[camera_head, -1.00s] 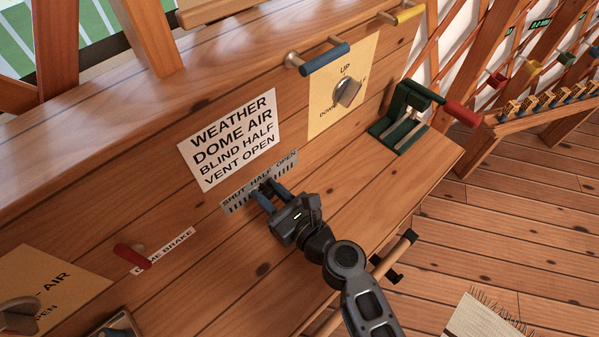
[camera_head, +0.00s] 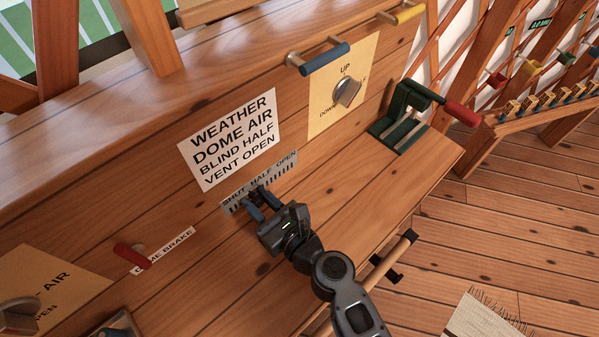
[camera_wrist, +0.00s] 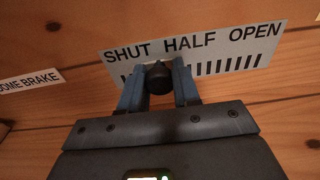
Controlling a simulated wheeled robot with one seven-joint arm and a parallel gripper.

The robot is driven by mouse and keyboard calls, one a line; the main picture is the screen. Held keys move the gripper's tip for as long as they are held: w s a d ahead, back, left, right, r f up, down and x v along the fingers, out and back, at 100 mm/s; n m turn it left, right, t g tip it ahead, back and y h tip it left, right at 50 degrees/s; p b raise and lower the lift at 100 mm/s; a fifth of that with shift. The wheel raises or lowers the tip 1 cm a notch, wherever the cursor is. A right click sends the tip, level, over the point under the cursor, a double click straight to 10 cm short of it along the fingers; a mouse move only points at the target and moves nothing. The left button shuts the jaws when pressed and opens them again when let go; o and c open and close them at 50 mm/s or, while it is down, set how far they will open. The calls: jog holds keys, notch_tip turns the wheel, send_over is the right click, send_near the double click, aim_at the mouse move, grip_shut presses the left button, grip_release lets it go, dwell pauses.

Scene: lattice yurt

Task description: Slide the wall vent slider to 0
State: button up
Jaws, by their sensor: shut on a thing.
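The vent slider plate (camera_head: 284,170) is a grey strip on the wooden wall, marked SHUT, HALF and OPEN, with a row of dark slots. It also shows in the wrist view (camera_wrist: 262,48). My gripper (camera_head: 258,203) reaches the plate's left part. In the wrist view its two blue fingers (camera_wrist: 159,84) are shut on the slider's dark round knob (camera_wrist: 159,77). The knob stands below the gap between SHUT and HALF, nearer SHUT.
A white card (camera_head: 233,138) above the plate reads WEATHER, DOME AIR, BLIND HALF, VENT OPEN. A red dome brake lever (camera_head: 132,256) is at lower left. A yellow panel with a knob (camera_head: 347,92) and a green device with a red handle (camera_head: 405,116) are at right.

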aim_at(236, 202)
jog(key=shift+s+a, duration=1.15)
jog(key=shift+s, duration=0.15)
jog(key=o, duration=1.1)
jog(key=s+d+r+p, duration=0.2)
jog(key=s+d, duration=0.1)
jog(key=s+d+r+p, duration=0.1)
jog(key=d, duration=0.1)
jog(key=shift+s+d, duration=0.1)
jog(key=shift+s, duration=0.2)
